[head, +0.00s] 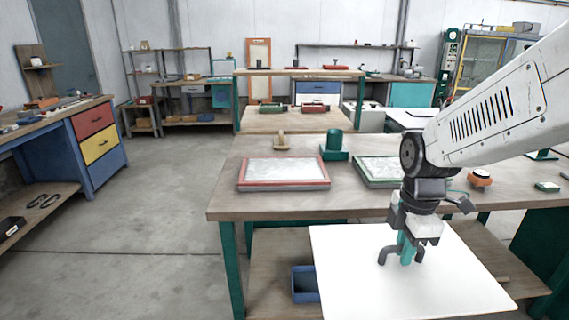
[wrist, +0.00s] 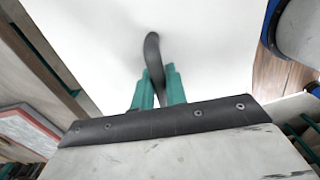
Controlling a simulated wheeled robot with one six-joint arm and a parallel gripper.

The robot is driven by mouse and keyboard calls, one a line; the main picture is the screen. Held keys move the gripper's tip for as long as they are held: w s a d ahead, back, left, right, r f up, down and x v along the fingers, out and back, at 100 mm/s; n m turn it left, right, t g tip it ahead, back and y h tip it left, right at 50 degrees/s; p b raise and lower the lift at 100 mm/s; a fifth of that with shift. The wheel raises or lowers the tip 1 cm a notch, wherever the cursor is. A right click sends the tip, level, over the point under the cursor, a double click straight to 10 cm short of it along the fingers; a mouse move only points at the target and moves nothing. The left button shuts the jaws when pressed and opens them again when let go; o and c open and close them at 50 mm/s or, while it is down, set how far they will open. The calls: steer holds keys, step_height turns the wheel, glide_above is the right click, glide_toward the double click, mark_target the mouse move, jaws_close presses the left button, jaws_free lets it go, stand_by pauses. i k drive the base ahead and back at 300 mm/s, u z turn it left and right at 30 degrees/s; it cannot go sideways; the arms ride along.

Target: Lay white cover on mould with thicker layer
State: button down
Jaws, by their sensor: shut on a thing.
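The white cover (head: 350,275) is a flat sheet with a dark curved handle (head: 385,256) on top. My gripper (head: 408,250) is shut on the handle and holds the cover in front of the workbench's near edge. In the wrist view the green fingers (wrist: 158,88) close around the dark handle, with the white cover (wrist: 95,45) filling the space beyond. Two moulds lie on the workbench: a red-framed mould (head: 285,172) on the left and a green-framed mould (head: 375,168) partly hidden by my arm. Both have a greyish-white layer inside; I cannot tell which is thicker.
The workbench (head: 225,200) also holds a green holder (head: 334,148), a small wooden piece (head: 281,140), and an orange round item (head: 480,178) at right. A blue bin (head: 304,284) sits on the lower shelf beside the cover.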

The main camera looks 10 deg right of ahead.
mark_target(283, 168)
steer(key=u, duration=0.05)
steer(key=i, duration=1.6)
